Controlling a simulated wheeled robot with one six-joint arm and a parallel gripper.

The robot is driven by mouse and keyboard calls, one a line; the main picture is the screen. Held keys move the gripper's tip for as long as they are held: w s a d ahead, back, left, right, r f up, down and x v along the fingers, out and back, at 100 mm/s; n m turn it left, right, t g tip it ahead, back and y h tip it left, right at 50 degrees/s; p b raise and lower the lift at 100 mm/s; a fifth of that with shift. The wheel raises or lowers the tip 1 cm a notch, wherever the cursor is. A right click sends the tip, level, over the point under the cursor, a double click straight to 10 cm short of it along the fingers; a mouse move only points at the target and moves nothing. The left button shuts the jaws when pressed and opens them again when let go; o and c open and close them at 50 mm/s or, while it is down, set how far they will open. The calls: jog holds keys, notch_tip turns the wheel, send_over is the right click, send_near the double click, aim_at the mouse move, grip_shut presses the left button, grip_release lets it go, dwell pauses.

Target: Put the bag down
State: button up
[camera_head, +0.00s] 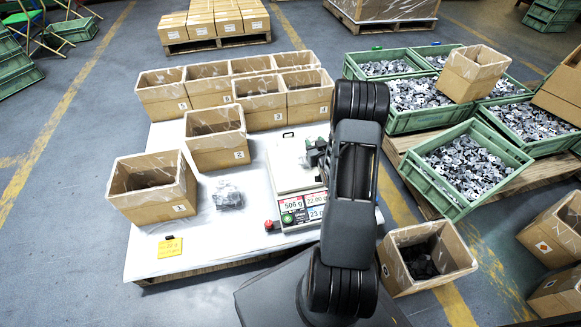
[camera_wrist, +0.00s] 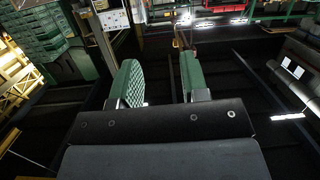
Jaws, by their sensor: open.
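A clear plastic bag of grey metal parts (camera_head: 227,195) lies on the white table top (camera_head: 215,252), between box 1 (camera_head: 153,212) and the scale (camera_head: 300,180). Nothing holds the bag. My gripper (camera_head: 316,153) is to the right of the bag, above the scale and apart from the bag. My arm partly hides the gripper in the head view. In the wrist view the two green fingers of my gripper (camera_wrist: 160,82) are spread apart with nothing between them. The bag is not visible in the wrist view.
Box 2 (camera_head: 217,155) and several other open cardboard boxes stand behind on the table. The scale's display (camera_head: 303,207) reads 506 g. Green crates of parts (camera_head: 463,200) stand on the right.

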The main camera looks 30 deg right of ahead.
jog(key=s+a+r+n+g+y, duration=0.1)
jog(key=s+a+r+g, duration=0.1)
jog(key=a+r+g, duration=0.65)
jog(key=s+a+r+g+y, duration=0.1)
jog(key=s+a+r+g, duration=0.1)
jog(key=s+a+r, duration=0.2)
jog(key=s+a+r+n+g+y, duration=0.1)
jog(key=s+a+r, duration=0.4)
jog(key=s+a, duration=0.6)
jog(key=s+g, duration=0.1)
jog(key=s, duration=0.2)
jog(key=shift+a+y, duration=0.3)
notch_tip(320, 180, up, 38)
jog(key=p, duration=3.6)
jog(key=shift+s+a+t, duration=0.15)
jog(key=shift+s+t, duration=0.1)
jog(key=shift+t, duration=0.1)
